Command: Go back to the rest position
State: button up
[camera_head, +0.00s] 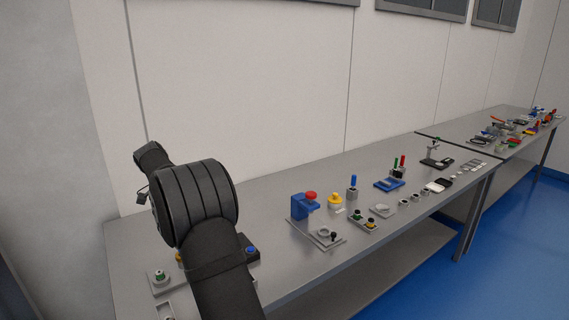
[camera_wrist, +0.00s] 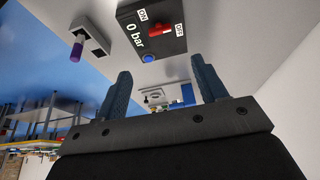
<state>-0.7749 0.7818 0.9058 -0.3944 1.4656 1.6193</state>
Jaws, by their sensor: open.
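My gripper (camera_wrist: 160,95) shows in the wrist view with two dark blue-grey fingers spread wide apart and nothing between them. Beyond the fingers is a dark panel (camera_wrist: 172,32) marked "0 bar", with a red switch labelled ON and OFF and a blue button. My gripper is apart from the panel. In the head view my dark arm rises at the lower left over the near end of the bench, and the gripper's fingers cannot be made out there.
A long grey bench (camera_head: 275,207) runs along a white wall. On it stand a blue and red device (camera_head: 305,204), a yellow knob (camera_head: 335,201) and several small fixtures. A grey block with a purple-tipped peg (camera_wrist: 77,50) is near the panel. The air above the bench is clear.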

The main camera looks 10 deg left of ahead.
jog(key=x, duration=1.5)
jog(key=shift+f, duration=0.2)
jog(key=v, duration=1.8)
jog(key=x, duration=1.7)
jog(key=shift+w+d+f, duration=0.1)
jog(key=shift+f, duration=0.2)
jog(key=shift+w+f+n, duration=0.1)
jog(key=shift+f+n, duration=0.1)
jog(key=shift+n, duration=0.1)
jog(key=n+t+y, duration=0.1)
jog(key=n, duration=0.2)
jog(key=shift+d+r, duration=0.1)
jog(key=shift+d, duration=0.05)
jog(key=n+y, duration=0.2)
jog(key=n, duration=0.2)
jog(key=shift+d+n, duration=0.1)
jog(key=shift+n, duration=0.2)
jog(key=shift+d+n+y, duration=0.1)
jog(key=shift+n+y, duration=0.7)
jog(key=shift+n, duration=1.2)
jog(key=shift+d+n+y, duration=0.1)
jog(key=shift+n+y, duration=0.6)
jog(key=shift+n, duration=1.1)
